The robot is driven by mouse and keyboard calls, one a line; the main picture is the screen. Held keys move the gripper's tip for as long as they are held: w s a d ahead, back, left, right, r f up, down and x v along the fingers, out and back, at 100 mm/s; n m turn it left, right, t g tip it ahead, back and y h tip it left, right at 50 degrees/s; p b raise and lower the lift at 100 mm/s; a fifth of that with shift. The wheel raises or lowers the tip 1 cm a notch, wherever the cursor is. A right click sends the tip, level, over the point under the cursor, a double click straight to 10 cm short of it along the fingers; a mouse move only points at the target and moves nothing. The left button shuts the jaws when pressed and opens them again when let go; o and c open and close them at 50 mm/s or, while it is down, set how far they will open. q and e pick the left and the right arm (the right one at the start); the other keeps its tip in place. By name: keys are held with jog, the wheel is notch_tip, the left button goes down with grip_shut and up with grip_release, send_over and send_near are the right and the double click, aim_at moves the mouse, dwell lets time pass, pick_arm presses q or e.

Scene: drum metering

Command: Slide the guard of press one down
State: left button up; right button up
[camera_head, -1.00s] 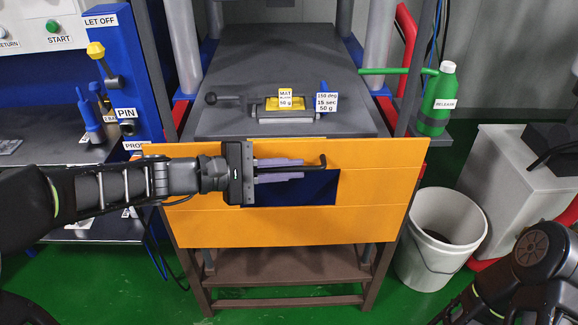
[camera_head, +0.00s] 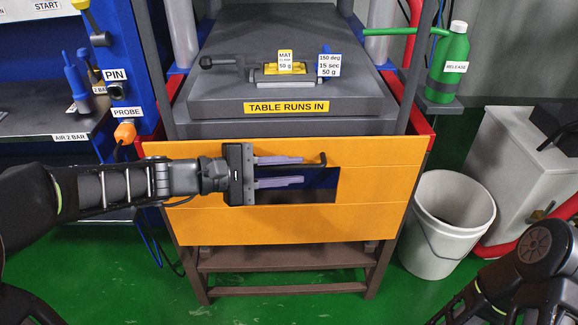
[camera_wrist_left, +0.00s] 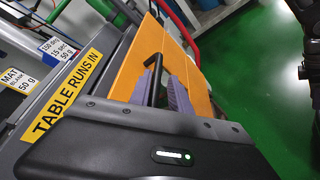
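The orange guard (camera_head: 290,222) of the press stands low across the front of the machine, below the table front. It has a dark window opening. Its black handle (camera_head: 322,160) runs along the window's upper edge; it also shows in the left wrist view (camera_wrist_left: 154,84). My left gripper (camera_head: 302,171) is in front of the guard with its two purple-grey fingers spread apart. In the left wrist view the handle lies between the fingers, with gaps visible. Whether a finger touches it, I cannot tell. My right arm shows at the lower right, its gripper outside the picture.
The grey press table (camera_head: 215,108) bears a "TABLE RUNS IN" label (camera_head: 286,107) and a mould (camera_head: 284,76) with tags. A green release bottle (camera_head: 449,60) and a white bucket (camera_head: 425,235) stand at the right. A blue panel with an orange probe plug (camera_head: 125,133) stands at the left.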

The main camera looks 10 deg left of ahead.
pick_arm(q)
jog(key=shift+r, duration=0.15)
dwell(0.3)
jog(key=shift+a, duration=0.2)
jog(key=p+v, duration=0.1)
jog(key=v, duration=0.6)
jog(key=shift+d+p, duration=0.1)
jog(key=shift+p, duration=0.2)
jog(key=shift+s+a, duration=0.2)
jog(key=shift+s, duration=0.05)
